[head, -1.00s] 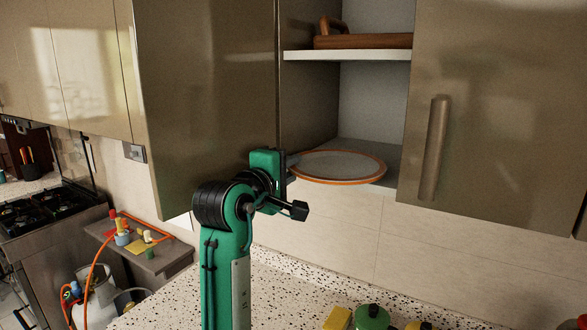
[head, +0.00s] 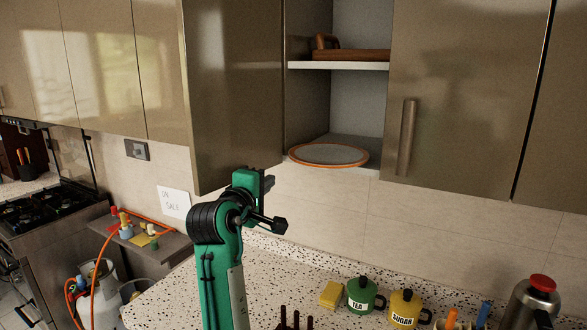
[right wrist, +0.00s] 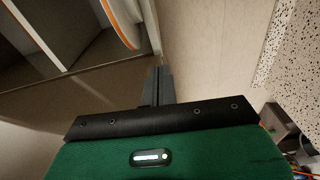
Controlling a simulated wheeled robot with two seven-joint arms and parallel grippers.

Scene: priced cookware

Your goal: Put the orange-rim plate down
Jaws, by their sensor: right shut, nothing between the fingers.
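The orange-rim plate (head: 328,154), grey with an orange edge, lies flat on the bottom shelf (head: 362,145) of the open wall cabinet, close to its front edge. Part of the plate also shows at the top of the right wrist view (right wrist: 120,22). My right gripper (head: 269,181) is in front of the cabinet, below and left of the plate and apart from it. In the right wrist view its fingers (right wrist: 158,84) are together with nothing between them. My left gripper is not in view.
The open cabinet door (head: 235,95) stands close to my right arm on the left. A wooden tray (head: 350,55) sits on the upper shelf. Below, the speckled counter holds a yellow sponge (head: 331,294), a green tea pot (head: 362,295), a yellow sugar pot (head: 405,308) and a kettle (head: 533,305).

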